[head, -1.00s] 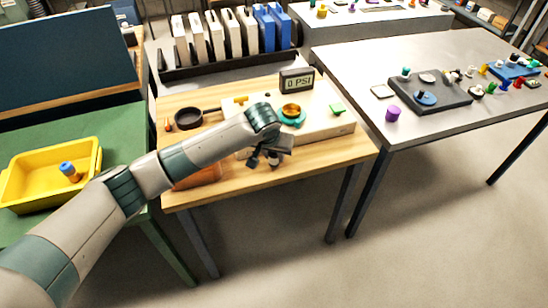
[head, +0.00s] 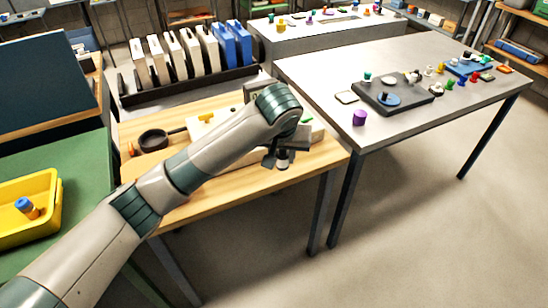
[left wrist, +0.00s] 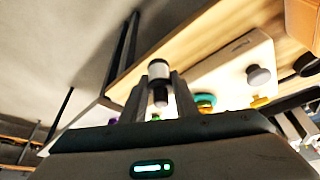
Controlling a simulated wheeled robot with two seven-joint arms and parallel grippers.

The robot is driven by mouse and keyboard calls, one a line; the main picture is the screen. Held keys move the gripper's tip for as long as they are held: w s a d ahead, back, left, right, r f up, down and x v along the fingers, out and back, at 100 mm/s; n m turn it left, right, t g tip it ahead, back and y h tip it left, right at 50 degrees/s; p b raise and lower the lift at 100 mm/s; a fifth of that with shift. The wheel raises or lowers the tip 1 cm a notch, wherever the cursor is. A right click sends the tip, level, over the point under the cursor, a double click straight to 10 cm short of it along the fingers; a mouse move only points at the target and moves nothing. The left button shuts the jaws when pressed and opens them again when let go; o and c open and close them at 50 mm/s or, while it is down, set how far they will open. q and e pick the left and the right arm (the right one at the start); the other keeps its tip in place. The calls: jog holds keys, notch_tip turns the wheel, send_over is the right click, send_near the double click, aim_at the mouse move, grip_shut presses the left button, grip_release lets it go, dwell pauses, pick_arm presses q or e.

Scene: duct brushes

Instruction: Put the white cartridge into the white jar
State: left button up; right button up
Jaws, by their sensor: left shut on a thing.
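My left gripper (head: 276,153) is shut on the white cartridge (head: 282,163), holding it in front of the wooden bench's front right edge. In the left wrist view the cartridge (left wrist: 159,71) is a short white cylinder with dark ends, between the fingers of the left gripper (left wrist: 160,92). I cannot make out a white jar for certain; several small pieces on the grey table are too small to tell apart. My right gripper is not in view.
The wooden bench (head: 215,185) bears a black pan (head: 152,140) and a pale panel partly hidden by my arm. The grey table (head: 400,120) carries a dark tray (head: 425,103) and a purple piece (head: 359,118). Its near left part is mostly clear. A yellow bin (head: 40,225) is at left.

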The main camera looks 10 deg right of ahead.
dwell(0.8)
pick_arm(q)
jog(key=s+a+r+n, duration=0.1)
jog(key=s+a, duration=0.3)
jog(key=a, duration=1.1)
jog(key=s+a+r+n+y, duration=0.1)
jog(key=s+a+r, duration=0.3)
jog(key=a, duration=1.1)
jog(key=shift+s+a+r+n, duration=0.2)
jog(key=shift+a+n, duration=0.15)
jog(key=shift+n, duration=0.25)
